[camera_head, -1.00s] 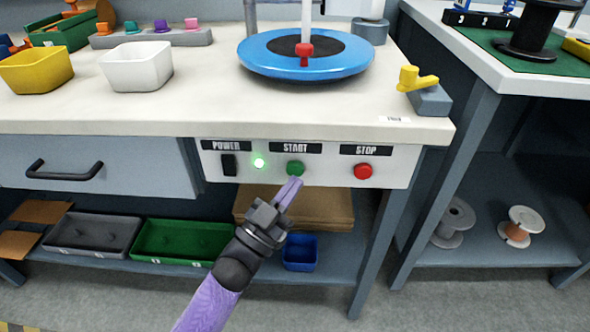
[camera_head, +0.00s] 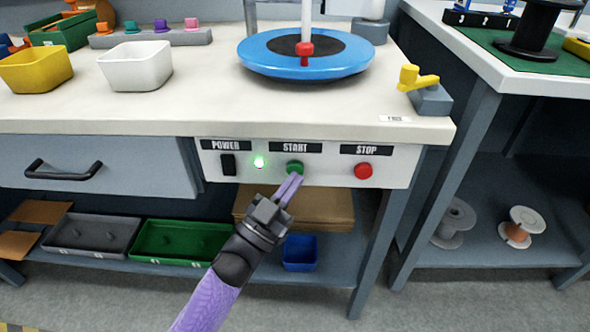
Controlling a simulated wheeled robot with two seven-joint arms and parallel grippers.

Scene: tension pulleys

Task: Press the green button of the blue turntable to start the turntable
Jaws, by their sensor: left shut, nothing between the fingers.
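The blue turntable (camera_head: 262,62) with a dark centre stands on the white bench top. Below it, the front panel (camera_head: 325,172) carries a green button (camera_head: 295,166) under the label START. My left gripper (camera_head: 296,176) is shut and empty. Its fingertips are at the lower edge of the green button; I cannot tell whether they touch it. The button's lower edge is partly covered by the fingertips. My right gripper is not in view.
A red STOP button (camera_head: 363,171) is to the right on the panel. A black power switch (camera_head: 228,165) and a lit green lamp (camera_head: 259,162) are to the left. The bench edge overhangs the panel. A blue bin (camera_head: 300,253) sits on the shelf below.

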